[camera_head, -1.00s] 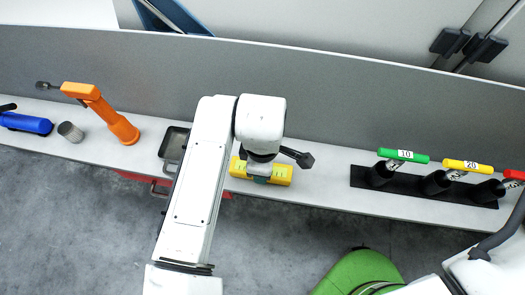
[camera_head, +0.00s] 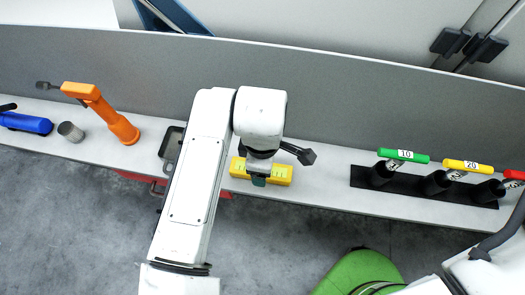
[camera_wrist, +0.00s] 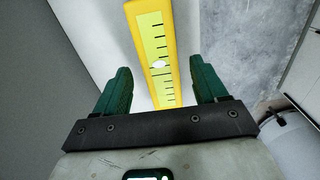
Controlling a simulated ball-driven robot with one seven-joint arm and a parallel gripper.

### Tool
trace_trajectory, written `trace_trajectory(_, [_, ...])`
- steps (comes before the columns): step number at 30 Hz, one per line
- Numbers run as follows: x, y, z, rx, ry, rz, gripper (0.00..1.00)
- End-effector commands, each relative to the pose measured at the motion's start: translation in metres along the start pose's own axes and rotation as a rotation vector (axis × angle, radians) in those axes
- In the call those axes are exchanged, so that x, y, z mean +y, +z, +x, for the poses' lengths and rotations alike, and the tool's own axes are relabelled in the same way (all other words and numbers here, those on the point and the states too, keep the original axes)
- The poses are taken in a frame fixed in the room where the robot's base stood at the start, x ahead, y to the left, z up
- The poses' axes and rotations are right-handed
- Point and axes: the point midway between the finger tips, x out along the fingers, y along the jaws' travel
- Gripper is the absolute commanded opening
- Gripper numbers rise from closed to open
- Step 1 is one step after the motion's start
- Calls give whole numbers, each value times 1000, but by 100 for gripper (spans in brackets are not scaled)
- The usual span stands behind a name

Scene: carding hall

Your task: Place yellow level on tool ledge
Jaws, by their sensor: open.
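The yellow level (camera_head: 281,175) lies flat along the pale grey tool ledge (camera_head: 325,178), near its middle. In the wrist view the level (camera_wrist: 153,40) shows a pale face with black graduation marks and runs between my two green fingers. My gripper (camera_head: 259,180) is over the middle of the level and hides part of it. In the wrist view my gripper (camera_wrist: 160,68) is open, with a gap between each finger and the level.
A dark metal tray (camera_head: 170,146) sits left of the level, partly behind my arm. Farther left are an orange tool (camera_head: 106,115), a grey cup (camera_head: 70,131) and a blue cylinder (camera_head: 27,123). A black holder (camera_head: 405,187) with coloured handles stands right. A grey wall backs the ledge.

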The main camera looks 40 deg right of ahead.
Motion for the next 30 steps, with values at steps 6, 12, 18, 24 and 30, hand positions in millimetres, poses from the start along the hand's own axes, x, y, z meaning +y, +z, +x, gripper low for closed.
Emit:
trace_trajectory(6, [0,0,-46,3,3,3,72])
trace_trajectory(12, [0,0,-82,3,2,2,72])
trace_trajectory(18, [0,0,-101,1,0,1,72])
trace_trajectory(24, [0,0,-104,1,0,1,72])
trace_trajectory(30, [0,0,-104,1,2,2,72])
